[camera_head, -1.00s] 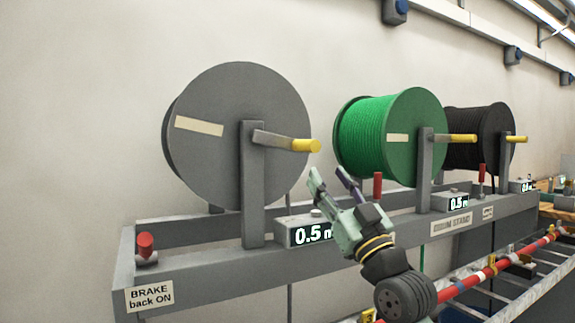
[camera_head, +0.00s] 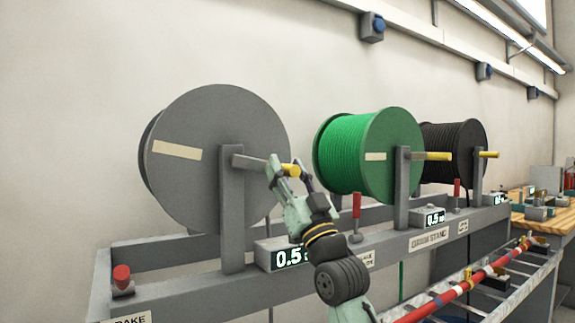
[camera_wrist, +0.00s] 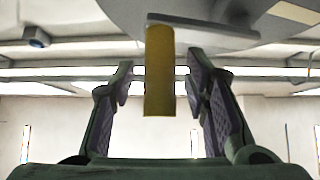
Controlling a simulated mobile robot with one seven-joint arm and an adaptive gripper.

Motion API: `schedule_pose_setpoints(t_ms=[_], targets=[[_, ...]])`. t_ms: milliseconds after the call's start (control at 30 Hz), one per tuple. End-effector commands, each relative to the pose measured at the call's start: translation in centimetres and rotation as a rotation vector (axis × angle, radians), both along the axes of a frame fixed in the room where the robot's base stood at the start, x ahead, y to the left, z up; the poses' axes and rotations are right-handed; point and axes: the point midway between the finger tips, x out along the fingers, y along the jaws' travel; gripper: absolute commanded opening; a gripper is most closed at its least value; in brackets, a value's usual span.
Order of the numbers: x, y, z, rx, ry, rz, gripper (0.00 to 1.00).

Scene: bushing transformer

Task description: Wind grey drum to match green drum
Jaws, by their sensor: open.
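The grey drum (camera_head: 210,185) is at the left of the drum stand, with a cream strip (camera_head: 177,150) on its face. Its crank has a yellow handle (camera_head: 290,170) pointing right. My gripper (camera_head: 288,172) is open at that handle. In the wrist view the yellow handle (camera_wrist: 159,75) stands between the two open fingers, with a gap on each side. The green drum (camera_head: 390,150) is right of the grey one, with its own cream strip (camera_head: 375,156) and yellow crank handle (camera_head: 436,156). The display (camera_head: 289,256) below the grey drum reads 0.5, its end partly hidden; the green drum's display (camera_head: 434,218) also reads 0.5.
A black drum (camera_head: 455,145) stands farther right. Red levers stand at the stand's left end (camera_head: 122,275) and near my gripper (camera_head: 356,207). A ladder-like rack with a red bar (camera_head: 447,295) runs along the lower right.

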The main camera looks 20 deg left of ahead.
Motion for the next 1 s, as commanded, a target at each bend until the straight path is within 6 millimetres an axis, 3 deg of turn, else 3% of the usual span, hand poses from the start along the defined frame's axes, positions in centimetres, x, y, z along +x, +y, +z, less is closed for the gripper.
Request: schedule_pose_setpoints(t_ms=[300,900,1000], targets=[[0.09,0.13,0.17,0.000,-0.001,-0.001,0.41],[0.09,0.12,0.15,0.000,-0.001,-0.001,0.01],[0.09,0.12,0.15,0.000,-0.001,-0.001,0.00]])
